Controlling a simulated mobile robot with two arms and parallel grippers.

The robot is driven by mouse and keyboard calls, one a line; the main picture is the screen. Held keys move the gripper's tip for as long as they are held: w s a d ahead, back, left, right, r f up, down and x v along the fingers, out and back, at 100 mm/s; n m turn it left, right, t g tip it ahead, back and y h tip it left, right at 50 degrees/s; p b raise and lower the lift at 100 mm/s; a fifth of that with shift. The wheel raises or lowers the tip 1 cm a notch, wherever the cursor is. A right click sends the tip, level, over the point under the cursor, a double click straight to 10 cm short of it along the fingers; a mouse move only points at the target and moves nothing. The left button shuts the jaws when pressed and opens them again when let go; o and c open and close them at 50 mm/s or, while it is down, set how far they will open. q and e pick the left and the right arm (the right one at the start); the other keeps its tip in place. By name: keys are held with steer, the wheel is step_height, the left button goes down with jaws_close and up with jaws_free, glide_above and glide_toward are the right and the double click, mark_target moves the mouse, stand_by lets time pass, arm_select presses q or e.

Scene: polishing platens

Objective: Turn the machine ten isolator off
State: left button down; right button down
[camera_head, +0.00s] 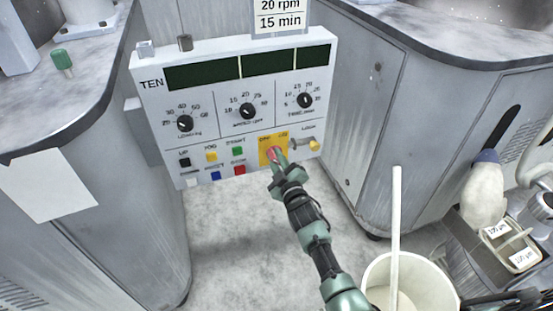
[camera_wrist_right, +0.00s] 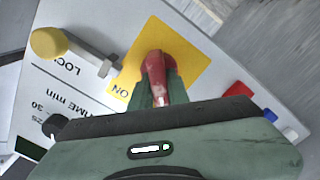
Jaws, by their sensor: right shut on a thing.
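The machine ten panel (camera_head: 220,125) is a white control box marked TEN, between two grey machine bodies. Its isolator is a red handle (camera_wrist_right: 154,72) on a yellow plate (camera_wrist_right: 190,58); the plate also shows in the head view (camera_head: 266,143). The word ON is printed on the plate beside the handle in the right wrist view. My right gripper (camera_head: 276,158) is at the isolator, its fingers shut on the red handle, which they partly hide. The OFF marking is not readable. My left gripper does not show.
A yellow-ended lock pin (camera_wrist_right: 48,42) sticks out beside the yellow plate. Coloured buttons, including a red one (camera_head: 239,169), sit on the other side. A white bucket (camera_head: 428,272) with a pole stands at lower right. The floor below the panel is clear.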

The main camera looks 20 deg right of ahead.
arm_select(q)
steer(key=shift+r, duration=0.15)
arm_select(e)
steer(key=shift+f, duration=0.1)
steer(key=c, duration=1.4)
jaws_free()
steer(key=shift+o, duration=0.2)
steer(key=shift+s, duration=0.1)
